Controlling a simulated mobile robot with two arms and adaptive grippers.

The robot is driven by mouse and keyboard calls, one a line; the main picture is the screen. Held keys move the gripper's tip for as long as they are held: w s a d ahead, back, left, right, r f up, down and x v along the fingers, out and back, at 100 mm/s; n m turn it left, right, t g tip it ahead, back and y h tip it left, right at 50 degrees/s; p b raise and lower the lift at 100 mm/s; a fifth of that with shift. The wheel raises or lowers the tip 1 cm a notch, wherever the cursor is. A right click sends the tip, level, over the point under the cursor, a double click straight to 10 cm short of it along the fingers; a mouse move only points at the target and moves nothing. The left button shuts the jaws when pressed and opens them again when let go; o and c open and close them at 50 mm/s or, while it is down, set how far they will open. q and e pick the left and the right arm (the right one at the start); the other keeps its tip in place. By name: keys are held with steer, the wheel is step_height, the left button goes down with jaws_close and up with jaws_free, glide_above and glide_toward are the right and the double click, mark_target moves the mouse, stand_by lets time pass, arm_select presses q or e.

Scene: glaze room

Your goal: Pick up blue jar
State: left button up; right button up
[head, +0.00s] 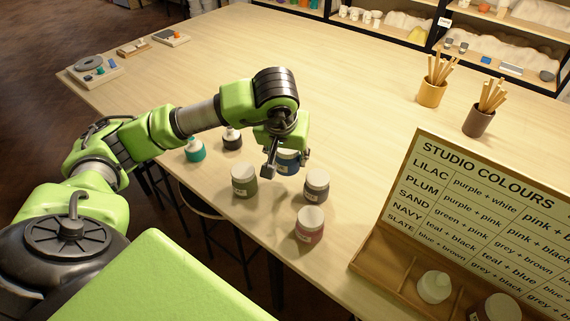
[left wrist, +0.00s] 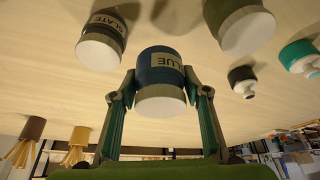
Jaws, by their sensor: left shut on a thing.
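The blue jar (head: 288,163) has a pale lid and is partly hidden by my left gripper (head: 286,166) in the head view. In the left wrist view the blue jar (left wrist: 160,68) sits between the two fingers, its BLUE label showing. My left gripper (left wrist: 159,80) is shut on it, with a finger against each side. I cannot tell whether the jar touches the table or hangs just above it. My right gripper is not in view.
Close by stand a green jar (head: 244,181), a slate jar (head: 316,186), a reddish jar (head: 310,224), a teal bottle (head: 195,150) and a dark bottle (head: 232,139). A colour chart board (head: 480,190) stands at the right. The table's far middle is clear.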

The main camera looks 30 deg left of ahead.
arm_select(q)
steer(key=s+d+r+b, duration=0.1)
steer(key=s+d+r, duration=0.5)
steer(key=s+d, duration=0.2)
steer(key=shift+r, duration=0.4)
